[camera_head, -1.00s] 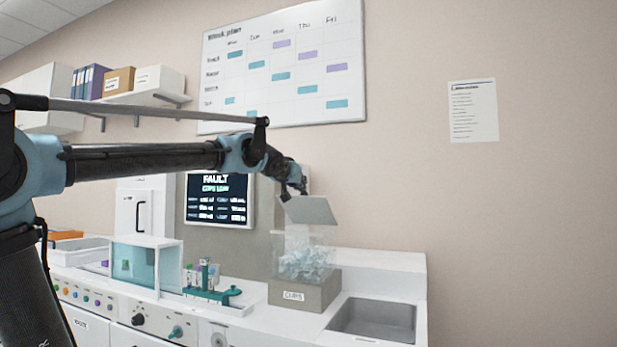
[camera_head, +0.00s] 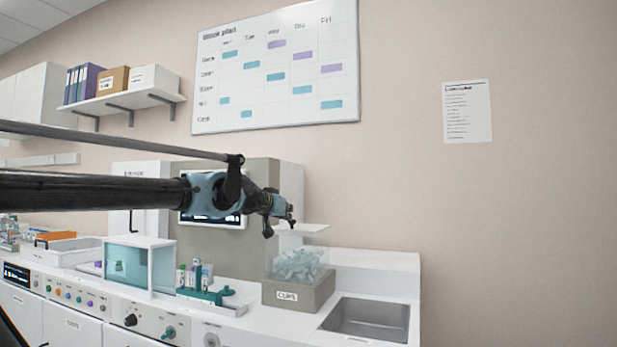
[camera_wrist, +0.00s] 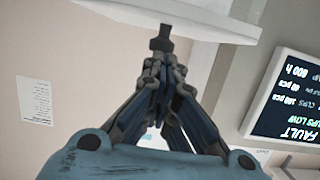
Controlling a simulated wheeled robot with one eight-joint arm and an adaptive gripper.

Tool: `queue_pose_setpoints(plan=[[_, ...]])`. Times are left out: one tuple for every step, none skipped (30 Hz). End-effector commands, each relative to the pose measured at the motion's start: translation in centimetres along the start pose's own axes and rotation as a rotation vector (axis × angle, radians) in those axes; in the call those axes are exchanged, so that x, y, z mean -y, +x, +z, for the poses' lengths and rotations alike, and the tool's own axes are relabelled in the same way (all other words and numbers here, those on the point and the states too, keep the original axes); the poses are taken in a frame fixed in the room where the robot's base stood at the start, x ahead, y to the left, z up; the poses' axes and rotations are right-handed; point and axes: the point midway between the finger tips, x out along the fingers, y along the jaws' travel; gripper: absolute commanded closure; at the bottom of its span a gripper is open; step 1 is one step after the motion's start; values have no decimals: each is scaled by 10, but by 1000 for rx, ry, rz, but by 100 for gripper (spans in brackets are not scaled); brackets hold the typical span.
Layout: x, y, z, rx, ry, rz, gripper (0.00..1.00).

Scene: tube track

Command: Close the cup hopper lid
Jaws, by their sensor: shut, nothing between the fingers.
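The cup hopper is a clear bin (camera_head: 297,262) full of pale cups on a grey-brown base (camera_head: 290,298) labelled CUPS. In the wrist view the shut, empty fingers (camera_wrist: 160,42) point at the underside or edge of the white lid (camera_wrist: 195,14). Contact there is unclear.
A sink (camera_head: 370,318) lies right of the hopper. A green tube rack (camera_head: 207,292) and a clear-fronted box (camera_head: 140,265) stand to the left. A screen (camera_wrist: 300,100) reading FAULT, CUPS LOW is close beside my gripper.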

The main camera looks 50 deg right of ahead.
Motion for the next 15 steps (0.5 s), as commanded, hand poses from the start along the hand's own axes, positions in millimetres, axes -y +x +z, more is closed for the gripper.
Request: queue_pose_setpoints(plan=[[1,-1,9,9,-2,-5,100],[1,-1,10,9,-2,-5,100],[1,-1,11,9,-2,-5,100],[1,-1,12,9,-2,-5,100],[1,0,12,9,-2,-5,100],[1,0,13,8,-2,-5,100],[1,0,13,8,-1,-5,100],[1,0,13,8,-1,-5,100],[1,0,13,8,-1,-5,100],[1,0,13,8,-1,-5,100],[1,0,13,8,-1,-4,100],[1,0,13,8,-1,-4,100],[1,0,12,8,-1,-4,100],[1,0,12,8,-1,-4,100],[1,0,12,8,-1,-4,100]])
